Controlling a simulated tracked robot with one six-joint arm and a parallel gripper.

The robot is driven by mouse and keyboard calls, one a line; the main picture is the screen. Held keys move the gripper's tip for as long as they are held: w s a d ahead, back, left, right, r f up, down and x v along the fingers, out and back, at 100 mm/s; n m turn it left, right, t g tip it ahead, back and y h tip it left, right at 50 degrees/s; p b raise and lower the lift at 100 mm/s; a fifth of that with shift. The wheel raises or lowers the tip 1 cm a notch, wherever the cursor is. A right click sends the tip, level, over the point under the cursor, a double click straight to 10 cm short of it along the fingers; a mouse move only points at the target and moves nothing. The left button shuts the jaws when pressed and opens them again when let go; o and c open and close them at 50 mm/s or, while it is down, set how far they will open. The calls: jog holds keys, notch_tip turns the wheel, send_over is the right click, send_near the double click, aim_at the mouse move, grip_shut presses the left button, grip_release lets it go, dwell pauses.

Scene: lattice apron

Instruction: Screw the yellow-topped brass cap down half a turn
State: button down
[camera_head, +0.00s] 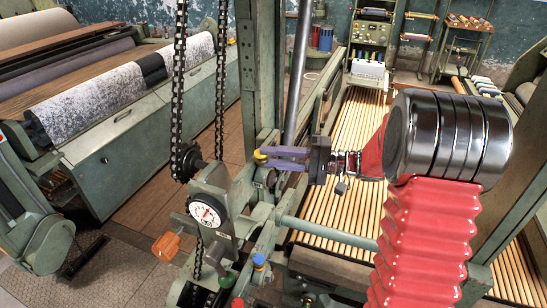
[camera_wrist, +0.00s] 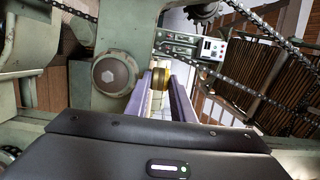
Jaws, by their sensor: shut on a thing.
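The yellow-topped brass cap (camera_head: 260,156) sits on the green machine frame left of centre in the head view. In the wrist view the brass cap (camera_wrist: 161,78) shows as a ribbed gold cylinder between two pale purple fingers. My gripper (camera_head: 270,158) reaches in from the right, with its fingers level and shut on the cap. In the wrist view my gripper (camera_wrist: 160,88) has one finger on each side of it. The cap's seat and thread are hidden.
A chain (camera_head: 181,90) hangs just left of the cap, and a white dial (camera_head: 207,211) is below left. A blue-topped fitting (camera_head: 259,262) and an orange handle (camera_head: 166,246) are lower. A green upright (camera_head: 258,70) rises behind. A large round bolt (camera_wrist: 114,74) is left of the fingers.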

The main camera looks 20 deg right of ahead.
jog(key=shift+s+f+t, duration=0.1)
jog(key=shift+t, duration=0.2)
jog(key=shift+a+m, duration=0.1)
jog(key=shift+m, duration=0.2)
jog(key=shift+s+a+m+t+h, duration=0.1)
jog(key=shift+s+m+t+h, duration=0.05)
jog(key=shift+m+t+h, duration=0.5)
jog(key=shift+s+a+m+t+h, duration=0.15)
jog(key=shift+m+t+h, duration=0.35)
jog(key=shift+t, duration=0.4)
jog(key=shift+s+a+m+t+h, duration=0.1)
jog(key=shift+s+m+t+h, duration=0.05)
jog(key=shift+m+t+h, duration=0.5)
jog(key=shift+s+a+f+m+t+h, duration=0.1)
jog(key=shift+s+a+m+t+h, duration=0.1)
jog(key=shift+m+t+h, duration=0.7)
jog(key=shift+s+a+m+t+h, duration=0.1)
jog(key=shift+a+m+t+h, duration=0.05)
jog(key=shift+m+t+h, duration=0.7)
jog(key=shift+a+m+t+h, duration=0.1)
jog(key=shift+m+t+h, duration=0.4)
jog(key=shift+h, duration=0.75)
jog(key=shift+m+h, duration=0.25)
jog(key=shift+h, duration=0.05)
jog(key=c, duration=1.8)
grip_release()
